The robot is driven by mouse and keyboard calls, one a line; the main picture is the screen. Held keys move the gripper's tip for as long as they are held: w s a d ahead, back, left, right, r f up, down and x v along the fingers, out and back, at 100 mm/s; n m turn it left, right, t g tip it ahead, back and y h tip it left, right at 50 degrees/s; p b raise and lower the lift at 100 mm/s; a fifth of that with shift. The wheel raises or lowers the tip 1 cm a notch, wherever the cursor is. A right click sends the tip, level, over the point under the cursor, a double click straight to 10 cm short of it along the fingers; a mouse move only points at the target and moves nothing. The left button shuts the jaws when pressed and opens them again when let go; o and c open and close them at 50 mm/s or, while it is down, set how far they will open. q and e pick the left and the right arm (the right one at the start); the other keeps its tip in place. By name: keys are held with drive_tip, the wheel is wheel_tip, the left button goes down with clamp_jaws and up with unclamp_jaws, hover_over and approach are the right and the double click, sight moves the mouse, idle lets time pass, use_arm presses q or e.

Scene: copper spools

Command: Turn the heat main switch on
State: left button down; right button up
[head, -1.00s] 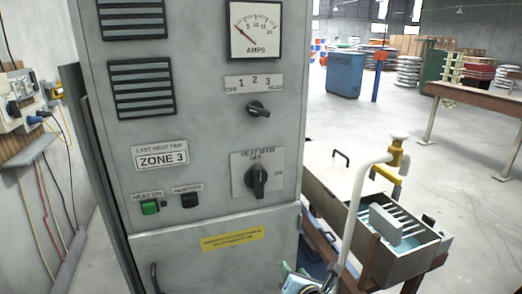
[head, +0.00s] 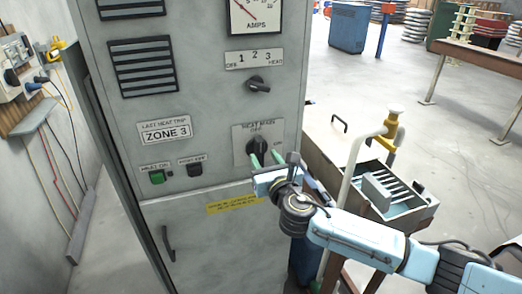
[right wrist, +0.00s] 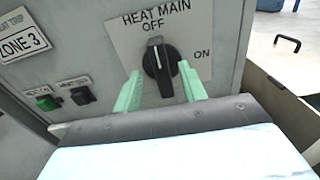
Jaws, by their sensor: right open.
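The heat main switch (head: 254,148) is a black rotary knob on a pale plate on the grey cabinet front. In the right wrist view the knob (right wrist: 159,64) has its white mark pointing up at OFF; ON is printed at its right. My right gripper (head: 268,160) is in front of the plate. In the right wrist view my right gripper (right wrist: 160,88) is open, with one green finger on each side of the knob's lower part. I cannot tell whether the fingers touch it. My left gripper is not in view.
The grey cabinet (head: 215,110) also carries a zone selector knob (head: 257,84), a green button (head: 157,177) and a black button (head: 194,170). A bent white pipe (head: 347,190) and a tank (head: 400,205) stand close at the right, near my right arm.

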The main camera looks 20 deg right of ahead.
sight(261, 152)
drive_tip(key=shift+w, duration=1.95)
clamp_jaws()
